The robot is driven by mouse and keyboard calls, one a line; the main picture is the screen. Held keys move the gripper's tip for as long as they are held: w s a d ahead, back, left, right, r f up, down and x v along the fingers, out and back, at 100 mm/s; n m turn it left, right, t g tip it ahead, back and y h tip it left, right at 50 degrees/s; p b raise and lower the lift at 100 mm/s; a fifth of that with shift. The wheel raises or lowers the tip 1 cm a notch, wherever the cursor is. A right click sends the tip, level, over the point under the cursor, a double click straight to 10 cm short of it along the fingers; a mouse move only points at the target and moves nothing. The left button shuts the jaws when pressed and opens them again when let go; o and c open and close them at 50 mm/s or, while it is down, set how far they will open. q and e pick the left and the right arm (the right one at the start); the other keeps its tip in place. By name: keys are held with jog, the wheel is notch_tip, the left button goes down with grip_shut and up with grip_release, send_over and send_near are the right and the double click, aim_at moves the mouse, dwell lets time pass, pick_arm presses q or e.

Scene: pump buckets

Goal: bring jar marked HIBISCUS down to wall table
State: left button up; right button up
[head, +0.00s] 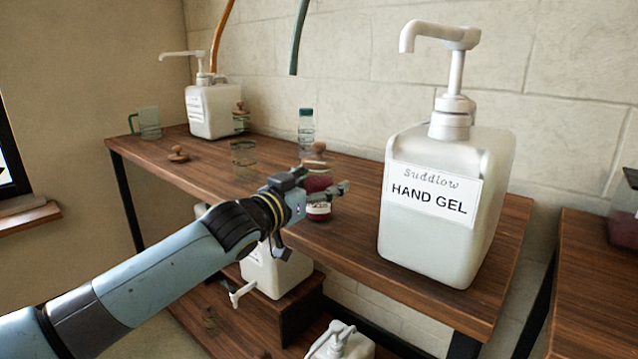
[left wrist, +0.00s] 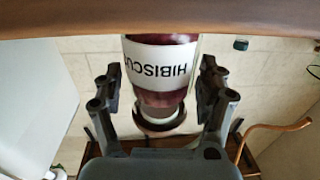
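The jar marked HIBISCUS (head: 318,182) is dark red with a white label and a round wooden lid. It stands near the front edge of the wooden wall table (head: 360,245). In the left wrist view the jar (left wrist: 162,65) shows upside down between my fingers, with its label readable and its base by the table edge. My left gripper (head: 322,195) reaches in from the left at the jar. It also shows in the left wrist view (left wrist: 162,85), its fingers spread on either side of the jar with narrow gaps. My right gripper is not in view.
A large hand gel pump bucket (head: 440,205) stands right of the jar; another pump bucket (head: 212,110) is at the far left. A glass (head: 244,160) and a bottle (head: 306,132) stand behind. More buckets (head: 275,272) sit on lower shelves.

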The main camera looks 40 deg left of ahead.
aim_at(310, 191)
pick_arm(q)
jog(key=shift+s+r, duration=0.1)
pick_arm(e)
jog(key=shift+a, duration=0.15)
pick_arm(q)
jog(key=shift+s, duration=0.3)
jog(key=s, duration=0.2)
jog(key=s+b, duration=0.1)
jog(key=s, duration=0.1)
jog(key=s+b, duration=0.1)
jog(key=s, duration=0.1)
jog(key=shift+f, duration=0.35)
jog(key=s, duration=0.3)
jog(key=s+b, duration=0.1)
jog(key=s, duration=0.1)
jog(key=shift+s+r, duration=0.1)
jog(key=shift+r, duration=0.25)
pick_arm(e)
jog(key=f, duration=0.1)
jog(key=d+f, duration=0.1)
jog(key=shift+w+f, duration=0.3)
